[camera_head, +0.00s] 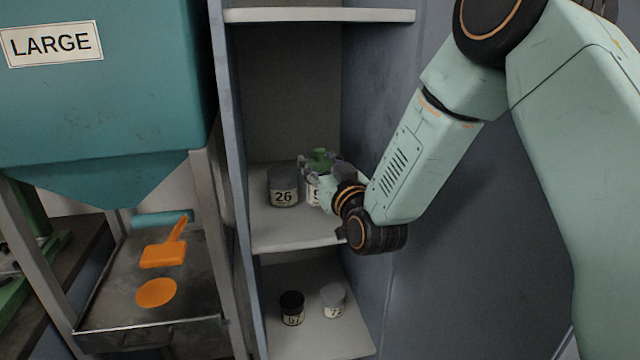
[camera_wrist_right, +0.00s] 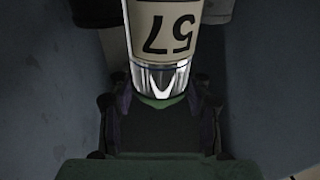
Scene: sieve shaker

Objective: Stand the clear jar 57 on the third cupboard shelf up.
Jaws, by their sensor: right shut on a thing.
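The clear jar 57 (camera_head: 320,190), with a green lid and a pale label, is upright over the middle cupboard shelf (camera_head: 283,232). It is just right of a grey jar labelled 26 (camera_head: 284,187). My right gripper (camera_head: 322,172) reaches in from the right and is shut on jar 57 near its top. In the right wrist view the jar (camera_wrist_right: 165,28) fills the top centre, its number 57 upside down in the picture, with the gripper's dark fingers beside its lid end. The gripper hides part of the jar. I cannot tell if its base touches the shelf. My left gripper is out of view.
A dark-topped jar (camera_head: 292,307) and a grey-topped jar (camera_head: 333,297) stand on the shelf below. An upper shelf (camera_head: 320,15) and the cupboard's side walls bound the space. At left are a teal hopper labelled LARGE (camera_head: 110,110) and a tray with an orange scoop (camera_head: 163,252).

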